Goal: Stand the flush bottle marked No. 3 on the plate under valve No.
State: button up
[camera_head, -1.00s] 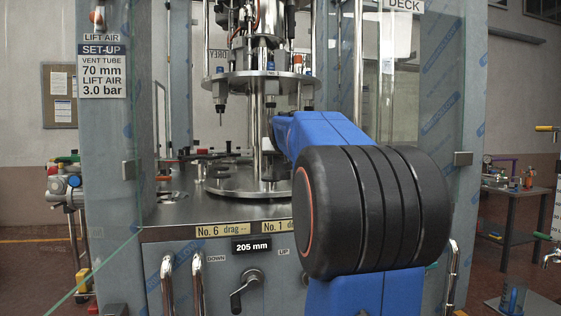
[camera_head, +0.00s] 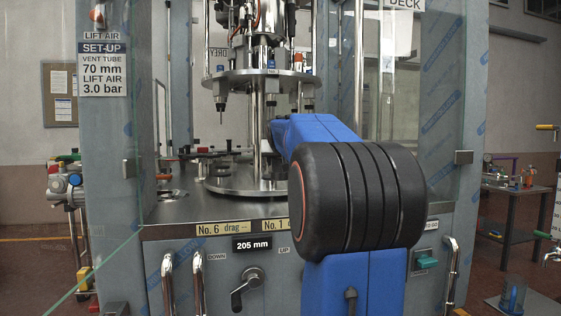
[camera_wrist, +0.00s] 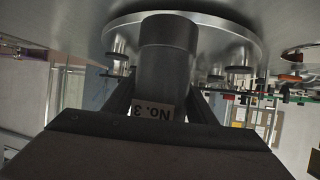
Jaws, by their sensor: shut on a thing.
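My gripper (camera_wrist: 160,104) is shut on a grey cylindrical bottle (camera_wrist: 168,48) in the wrist view. Its white label reads "No. 3" and appears upside down there. Beyond the bottle is the wide round steel disc (camera_wrist: 232,38) of the machine. In the head view my blue and black arm hides the gripper and bottle. The filler's upper disc (camera_head: 240,76) carries valves, one with a thin tube (camera_head: 220,108) hanging down. Valve numbers on the disc are unreadable.
Film-wrapped posts (camera_head: 110,160) and clear panels flank the opening. A crank handle (camera_head: 246,286) and a green switch (camera_head: 427,262) are on the front.

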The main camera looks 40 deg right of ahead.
jog(key=shift+w+d+f, duration=0.15)
jog(key=shift+w+d, duration=1.25)
jog(key=shift+w, duration=0.85)
jog(key=shift+w+d+f, duration=0.1)
jog(key=shift+w+d, duration=1.25)
jog(key=shift+w, duration=0.85)
jog(key=shift+w+d+f, duration=0.15)
jog(key=shift+w+d, duration=1.25)
jog(key=shift+w, duration=0.85)
jog(key=shift+f, duration=0.15)
jog(key=shift+f, duration=0.45)
jog(key=o, duration=1.7)
jog(key=shift+w, duration=0.1)
jog(key=v, duration=1.7)
jog(key=shift+s, duration=0.2)
